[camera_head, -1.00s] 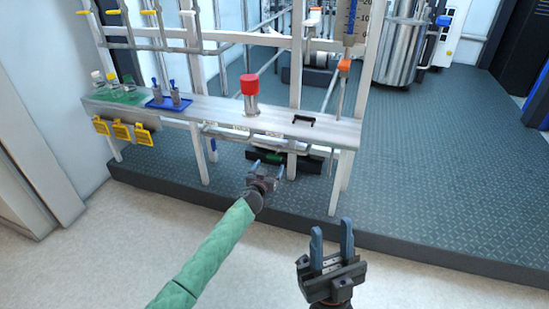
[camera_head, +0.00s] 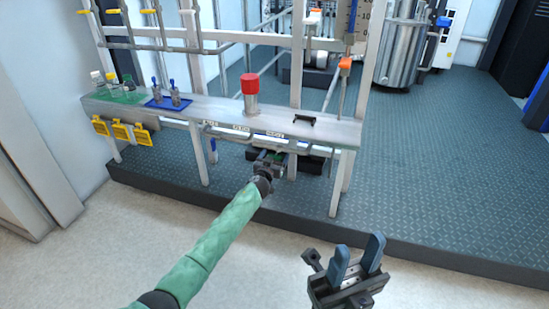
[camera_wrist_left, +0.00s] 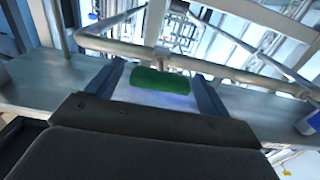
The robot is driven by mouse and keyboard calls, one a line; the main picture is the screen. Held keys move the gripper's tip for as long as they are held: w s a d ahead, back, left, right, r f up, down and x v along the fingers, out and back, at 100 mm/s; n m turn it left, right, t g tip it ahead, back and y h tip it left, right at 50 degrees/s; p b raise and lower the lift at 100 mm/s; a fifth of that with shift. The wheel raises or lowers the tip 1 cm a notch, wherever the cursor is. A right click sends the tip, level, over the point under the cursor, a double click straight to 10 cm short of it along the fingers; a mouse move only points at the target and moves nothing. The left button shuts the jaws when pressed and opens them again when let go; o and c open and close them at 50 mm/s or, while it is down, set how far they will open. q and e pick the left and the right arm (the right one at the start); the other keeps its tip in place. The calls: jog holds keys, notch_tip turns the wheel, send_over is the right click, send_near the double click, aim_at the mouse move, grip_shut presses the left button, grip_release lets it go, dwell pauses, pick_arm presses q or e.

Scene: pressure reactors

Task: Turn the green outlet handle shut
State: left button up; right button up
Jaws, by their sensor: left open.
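The green outlet handle (camera_wrist_left: 160,82) shows in the left wrist view as a short green cylinder below a horizontal metal pipe (camera_wrist_left: 150,50). My left gripper (camera_wrist_left: 158,95) is open, with one dark finger on each side of the handle and gaps between. In the head view my left gripper (camera_head: 270,158) is under the bench's front edge and mostly hides the handle.
A grey bench (camera_head: 225,112) carries a red-capped cylinder (camera_head: 250,90), a blue tray (camera_head: 168,103) and small bottles. Yellow tags (camera_head: 121,131) hang at its left. White frame posts (camera_head: 337,182) stand near my left gripper.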

pick_arm(q)
jog(key=c, duration=1)
jog(key=shift+m, duration=0.3)
jog(key=m, duration=0.3)
jog(key=shift+d, duration=0.1)
jog(key=m, duration=0.5)
jog(key=shift+f, duration=0.1)
jog(key=m, duration=0.4)
jog(key=shift+s+d+f, duration=0.1)
jog(key=m, duration=0.5)
jog(key=shift+f, duration=0.15)
jog(key=shift+m, duration=0.3)
